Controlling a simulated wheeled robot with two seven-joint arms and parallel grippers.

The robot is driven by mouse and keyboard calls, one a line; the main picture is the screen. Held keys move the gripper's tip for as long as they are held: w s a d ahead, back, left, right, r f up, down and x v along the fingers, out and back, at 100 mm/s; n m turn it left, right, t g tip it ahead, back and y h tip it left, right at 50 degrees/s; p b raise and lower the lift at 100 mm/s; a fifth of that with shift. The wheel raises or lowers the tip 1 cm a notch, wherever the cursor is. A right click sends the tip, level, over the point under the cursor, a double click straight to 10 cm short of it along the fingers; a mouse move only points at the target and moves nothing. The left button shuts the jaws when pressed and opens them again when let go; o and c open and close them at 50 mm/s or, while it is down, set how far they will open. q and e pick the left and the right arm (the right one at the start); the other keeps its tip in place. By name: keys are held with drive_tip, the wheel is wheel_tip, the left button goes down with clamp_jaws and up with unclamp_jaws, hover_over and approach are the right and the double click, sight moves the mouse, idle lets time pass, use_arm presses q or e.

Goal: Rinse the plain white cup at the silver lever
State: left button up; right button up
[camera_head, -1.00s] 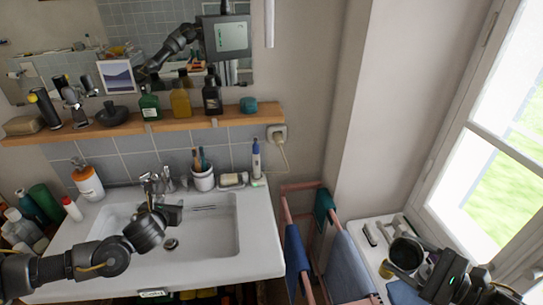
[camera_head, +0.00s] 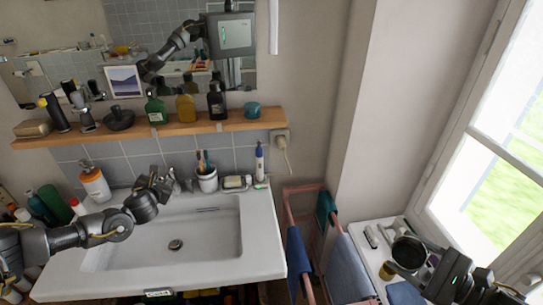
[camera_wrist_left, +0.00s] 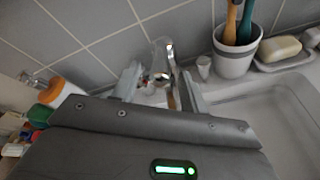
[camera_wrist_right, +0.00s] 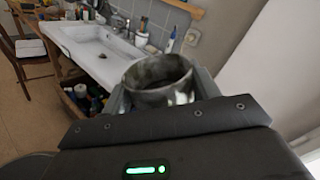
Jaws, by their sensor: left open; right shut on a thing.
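The silver lever of the tap (camera_wrist_left: 162,62) stands at the back of the washbasin, and my left gripper (camera_head: 160,183) partly covers it in the head view. In the left wrist view my left gripper (camera_wrist_left: 160,88) is open, with a finger on either side of the lever; I cannot tell if it touches. My right gripper (camera_head: 412,262) is shut on a cup (camera_wrist_right: 160,82), held upright at the far right, away from the basin. The cup looks greyish and smudged rather than plain white, with a dark inside, also in the head view (camera_head: 408,250).
The washbasin (camera_head: 262,255) is empty around its drain. A white cup with toothbrushes (camera_head: 207,182), a soap dish (camera_head: 237,182) and an orange-labelled bottle (camera_head: 95,184) stand on its rim. A wooden shelf (camera_head: 180,129) with bottles hangs above. A towel rack (camera_head: 289,215) separates the basin from the right-hand table.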

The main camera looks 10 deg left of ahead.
sight(164, 175)
use_arm(q)
drive_tip(key=shift+p+x, duration=0.4)
drive_tip(key=shift+x, duration=2.1)
clamp_jaws()
drive_tip(key=shift+d, duration=0.1)
